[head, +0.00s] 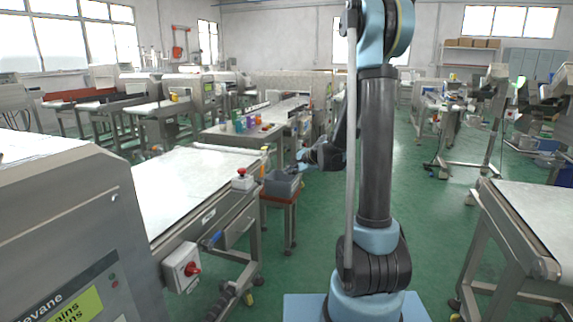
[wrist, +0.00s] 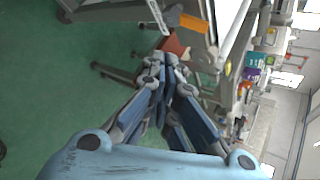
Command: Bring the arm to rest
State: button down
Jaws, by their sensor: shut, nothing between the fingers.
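My arm stands upright at the right of centre in the head view, with its far part reaching away behind the upright link. My upright link hides part of the forearm in the head view.
A red button box (head: 242,180) stands on the conveyor's edge. Another conveyor (head: 540,215) is at the right. Green floor (head: 320,225) is clear between them.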

jog(key=s+d+f+n+g+h, duration=0.1)
jog(key=s+d+n, duration=0.3)
jog(key=s, duration=1)
jog(key=s+d+n+g+h, duration=0.2)
jog(key=s+d+n, duration=0.3)
jog(key=s, duration=0.8)
jog(key=s+d+f+n+g+h, duration=0.1)
jog(key=s+d+n+h, duration=0.3)
jog(key=s+d, duration=0.4)
jog(key=s+g, duration=0.1)
jog(key=s, duration=0.5)
jog(key=shift+s+f+n+g, duration=0.3)
jog(key=shift+s+f, duration=0.05)
